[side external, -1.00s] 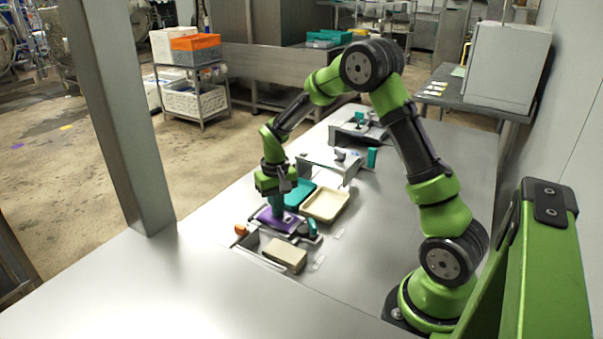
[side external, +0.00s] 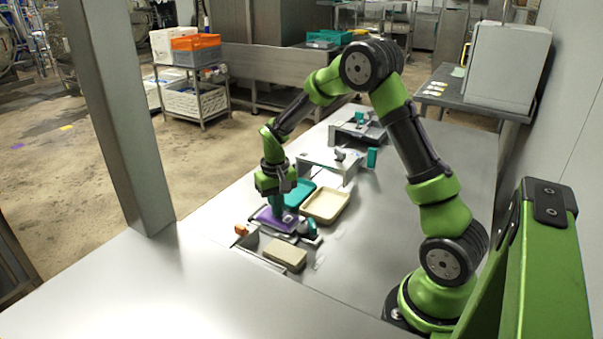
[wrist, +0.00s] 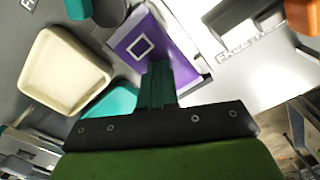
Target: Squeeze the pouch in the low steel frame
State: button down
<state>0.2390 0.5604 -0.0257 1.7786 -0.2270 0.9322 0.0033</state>
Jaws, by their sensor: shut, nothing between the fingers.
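The purple pouch (side external: 275,218) lies flat in the low steel frame (side external: 297,238) on the steel table. In the wrist view the pouch (wrist: 130,40) shows a white square outline on its face. My gripper (side external: 277,208) points straight down over the pouch, with its teal fingers shut and nothing between them. In the wrist view the fingertips (wrist: 157,68) overlap the near part of the pouch. I cannot tell whether they press on it or hover just above. The fingers hide part of the pouch.
A cream tray (side external: 325,205) and a teal tray (side external: 299,195) sit just behind the frame. A beige block (side external: 285,254) lies in front, and an orange piece (side external: 241,230) is at the left. Grey fixtures (side external: 328,167) with teal handles stand farther back. The table's front left is bare.

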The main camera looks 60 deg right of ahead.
jog(key=shift+s+f, duration=0.1)
jog(key=shift+f, duration=0.1)
notch_tip(320, 180, up, 8)
dwell(1.0)
jog(key=shift+r, duration=0.1)
jog(key=s+a+r+n+t+y, duration=0.1)
jog(key=s+a+r+t, duration=0.2)
jog(key=s+a+r, duration=0.3)
jog(key=s+a+r+n+t+y, duration=0.1)
jog(key=s+a+r+t, duration=0.3)
jog(key=s, duration=0.8)
jog(key=a+r, duration=0.2)
jog(key=a, duration=0.2)
jog(key=shift+a+r, duration=0.15)
jog(key=shift+r, duration=0.25)
